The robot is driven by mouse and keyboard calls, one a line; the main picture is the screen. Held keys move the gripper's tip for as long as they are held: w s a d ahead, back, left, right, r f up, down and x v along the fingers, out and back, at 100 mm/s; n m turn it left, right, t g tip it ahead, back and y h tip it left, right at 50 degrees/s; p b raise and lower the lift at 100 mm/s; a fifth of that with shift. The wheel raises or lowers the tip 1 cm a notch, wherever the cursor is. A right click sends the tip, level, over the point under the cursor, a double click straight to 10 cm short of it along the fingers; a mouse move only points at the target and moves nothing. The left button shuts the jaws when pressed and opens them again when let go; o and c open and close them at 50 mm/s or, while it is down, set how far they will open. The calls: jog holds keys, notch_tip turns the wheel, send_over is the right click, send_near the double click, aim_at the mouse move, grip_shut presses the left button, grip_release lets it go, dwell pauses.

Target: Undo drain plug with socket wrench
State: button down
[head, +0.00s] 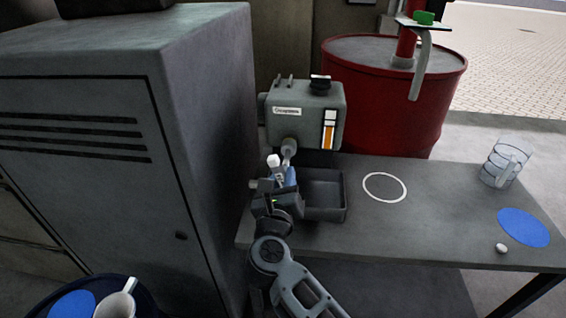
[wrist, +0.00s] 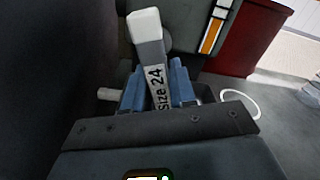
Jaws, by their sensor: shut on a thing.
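My gripper (head: 283,182) is shut on the socket wrench (head: 275,163). In the wrist view the wrench (wrist: 157,75) stands between the blue fingers (wrist: 160,90), its pale end pointing up and away, with "Size 24" on its shank. The grey engine unit (head: 290,128) has a label and an orange sight gauge. A round grey fitting (head: 289,147), which looks like the drain plug, sticks out low on its front. The wrench's pale end is close beside this fitting in the head view. I cannot tell whether they touch.
A dark open tray (head: 345,200) sits on the bench (head: 420,225) below the unit. A white ring mark (head: 385,187), a clear jug (head: 505,162), a blue disc (head: 523,227) and a small white object (head: 501,248) are to the right. A grey cabinet (head: 200,120) stands close left; a red drum (head: 400,110) is behind.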

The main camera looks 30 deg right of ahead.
jog(key=n+p, duration=0.4)
jog(key=p, duration=0.1)
jog(key=shift+r+n, duration=0.3)
jog(key=shift+r, duration=0.1)
jog(key=n+p, duration=0.3)
jog(key=shift+n+p, duration=0.3)
jog(key=shift+p, duration=0.1)
jog(key=shift+f+n+b, duration=0.3)
jog(key=shift+f+n, duration=0.05)
jog(key=shift+n, duration=0.25)
jog(key=n, duration=0.9)
jog(key=shift+a+n, duration=0.1)
jog(key=shift+n, duration=0.3)
jog(key=n, duration=0.3)
jog(key=shift+s+n, duration=0.1)
jog(key=shift+n, duration=0.3)
